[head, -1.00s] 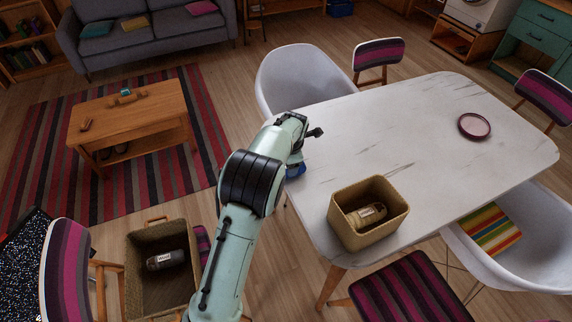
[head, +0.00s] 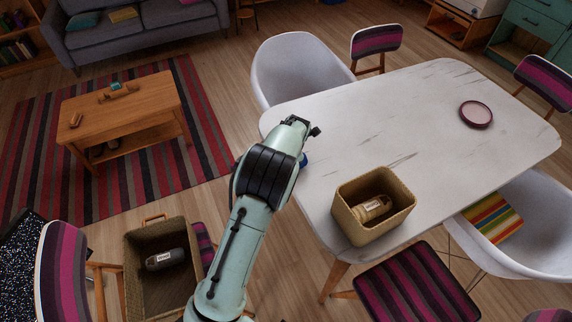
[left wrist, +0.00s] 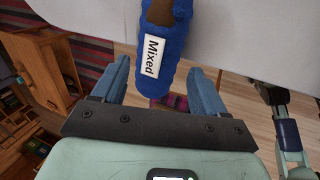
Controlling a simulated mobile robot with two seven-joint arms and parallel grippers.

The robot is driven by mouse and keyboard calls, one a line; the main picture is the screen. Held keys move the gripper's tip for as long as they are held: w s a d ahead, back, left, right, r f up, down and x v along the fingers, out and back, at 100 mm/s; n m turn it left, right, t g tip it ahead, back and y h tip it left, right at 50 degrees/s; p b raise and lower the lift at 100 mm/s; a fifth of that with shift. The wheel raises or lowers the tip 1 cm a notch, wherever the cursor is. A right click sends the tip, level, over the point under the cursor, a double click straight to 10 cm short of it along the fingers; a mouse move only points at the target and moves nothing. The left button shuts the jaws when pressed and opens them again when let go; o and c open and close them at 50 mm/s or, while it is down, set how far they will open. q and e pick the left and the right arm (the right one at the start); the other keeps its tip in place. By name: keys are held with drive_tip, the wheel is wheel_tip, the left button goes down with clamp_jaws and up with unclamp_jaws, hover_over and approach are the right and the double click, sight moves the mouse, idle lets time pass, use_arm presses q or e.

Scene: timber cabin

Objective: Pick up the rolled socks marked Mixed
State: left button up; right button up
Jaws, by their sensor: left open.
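The rolled socks marked Mixed are a blue roll (left wrist: 178,55) with a brown patch and a white label in the left wrist view. They lie by the edge of the white table (head: 440,110). My left gripper (left wrist: 160,72) is open, its blue fingers on either side of the roll's near end, with gaps beside it. I cannot tell how far the fingers reach down past it. In the head view my left arm covers the gripper and most of that spot; only a small blue bit shows beside the wrist. My right gripper is not shown.
A woven basket (head: 401,222) on the table's near corner holds a tan labelled roll (head: 371,208). A lower basket (head: 146,289) holds a dark labelled roll (head: 165,260). A plate (head: 476,113) lies farther right. White chairs (head: 290,70) stand close; the table's middle is clear.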

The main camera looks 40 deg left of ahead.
use_arm(q)
drive_tip(key=x, duration=0.5)
drive_tip(key=shift+a, duration=0.15)
drive_tip(key=c, duration=0.9)
drive_tip(key=shift+r, duration=0.1)
